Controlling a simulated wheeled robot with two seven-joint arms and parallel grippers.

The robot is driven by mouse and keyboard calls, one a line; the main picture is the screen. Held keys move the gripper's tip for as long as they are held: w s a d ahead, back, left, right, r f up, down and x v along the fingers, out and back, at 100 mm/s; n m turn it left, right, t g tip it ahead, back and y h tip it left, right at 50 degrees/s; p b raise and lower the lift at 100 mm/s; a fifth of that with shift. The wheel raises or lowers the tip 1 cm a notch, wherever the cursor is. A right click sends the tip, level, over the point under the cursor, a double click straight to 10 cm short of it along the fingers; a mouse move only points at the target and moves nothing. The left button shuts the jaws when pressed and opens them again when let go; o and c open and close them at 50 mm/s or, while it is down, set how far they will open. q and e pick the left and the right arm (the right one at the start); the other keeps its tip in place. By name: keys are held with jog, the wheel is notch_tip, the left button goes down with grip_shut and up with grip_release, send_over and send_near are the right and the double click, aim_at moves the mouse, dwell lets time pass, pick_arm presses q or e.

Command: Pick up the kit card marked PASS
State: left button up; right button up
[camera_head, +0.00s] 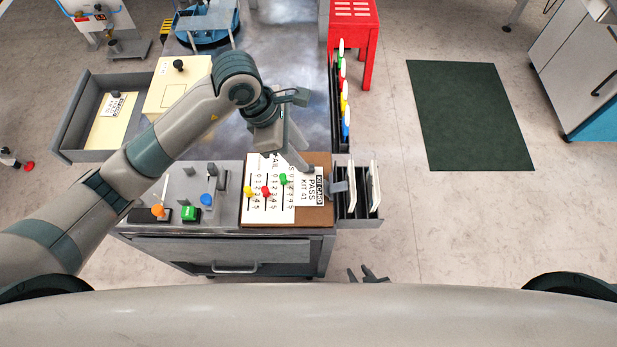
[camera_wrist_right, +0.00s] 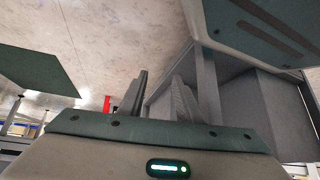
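The white kit card marked PASS, KIT 41 (camera_head: 311,190), lies at the right side of a brown board (camera_head: 318,220) on the bench cart. My left arm reaches in from the left, and its gripper (camera_head: 303,168) is over the card's upper edge. The fingers hide part of the card; whether they touch it or how far apart they are is unclear. My right gripper (camera_head: 367,274) is low in front of the cart, with its fingers apart and empty. In the right wrist view its two fingers (camera_wrist_right: 160,98) also stand apart.
A white FAIL sheet with coloured pegs (camera_head: 266,191) lies left of the card. A slotted grey rack (camera_head: 360,220) is right of the board. An open drawer (camera_head: 75,125) stands at left. A red stool (camera_head: 354,30) and dark mat (camera_head: 470,115) are on the floor.

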aim_at(308, 184)
pick_arm(q)
jog(key=shift+f, duration=0.1)
